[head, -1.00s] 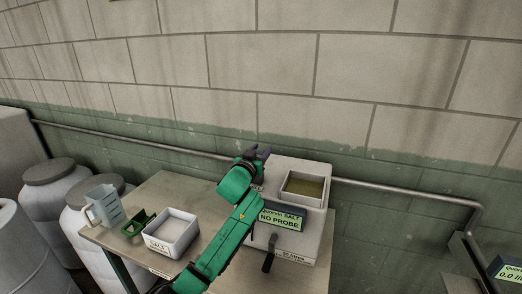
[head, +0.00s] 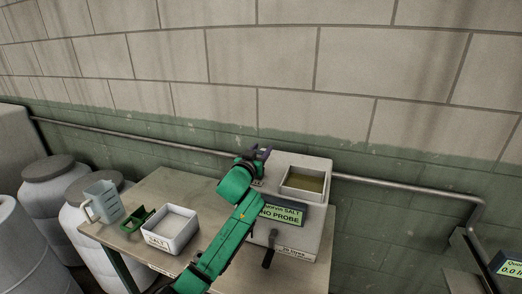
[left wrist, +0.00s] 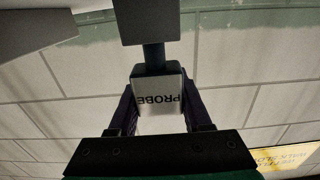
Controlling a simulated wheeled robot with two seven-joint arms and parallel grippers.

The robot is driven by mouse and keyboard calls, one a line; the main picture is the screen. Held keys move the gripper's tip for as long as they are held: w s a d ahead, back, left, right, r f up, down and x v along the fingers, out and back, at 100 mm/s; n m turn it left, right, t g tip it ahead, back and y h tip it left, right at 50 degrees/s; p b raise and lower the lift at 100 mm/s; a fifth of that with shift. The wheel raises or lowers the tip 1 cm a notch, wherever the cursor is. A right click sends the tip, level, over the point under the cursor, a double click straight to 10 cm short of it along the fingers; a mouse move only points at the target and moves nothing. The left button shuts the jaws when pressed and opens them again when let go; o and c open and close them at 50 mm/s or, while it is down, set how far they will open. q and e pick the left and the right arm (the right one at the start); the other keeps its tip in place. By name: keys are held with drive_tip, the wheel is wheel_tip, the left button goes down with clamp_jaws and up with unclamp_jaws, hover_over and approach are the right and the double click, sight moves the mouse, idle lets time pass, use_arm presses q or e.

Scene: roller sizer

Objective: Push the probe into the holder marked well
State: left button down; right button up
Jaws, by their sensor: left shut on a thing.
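My left gripper (head: 259,154) is at the back left corner of the grey salt unit (head: 310,235), beside its open tank (head: 284,188). In the left wrist view it is shut on the probe (left wrist: 158,88), a pale block lettered PROBE that appears upside down. A dark stem (left wrist: 154,56) joins this block to a dark grey block (left wrist: 150,22) above; I cannot tell whether that block belongs to the probe. No holder marked well can be made out. The unit's display (head: 281,214) reads NO PROBE. My right gripper is not in view.
On the bench (head: 165,187) stand a white salt tub (head: 157,241), a green scoop (head: 137,219) and a clear jug (head: 104,202). Grey drums (head: 47,200) stand at the left. A pipe (head: 390,190) runs along the wall behind. A dark lever (head: 269,252) is on the unit's front.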

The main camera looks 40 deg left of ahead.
use_arm(q)
drive_tip(key=shift+f+b, duration=0.7)
drive_tip(key=shift+f, duration=0.3)
drive_tip(key=shift+c, duration=1.3)
unclamp_jaws()
drive_tip(key=shift+s+d+f, duration=0.1)
drive_tip(key=shift+s+d, duration=0.1)
drive_tip(key=shift+s, duration=0.3)
drive_tip(key=b+v, duration=0.3)
drive_tip(key=v, duration=1)
drive_tip(key=shift+s, duration=0.25)
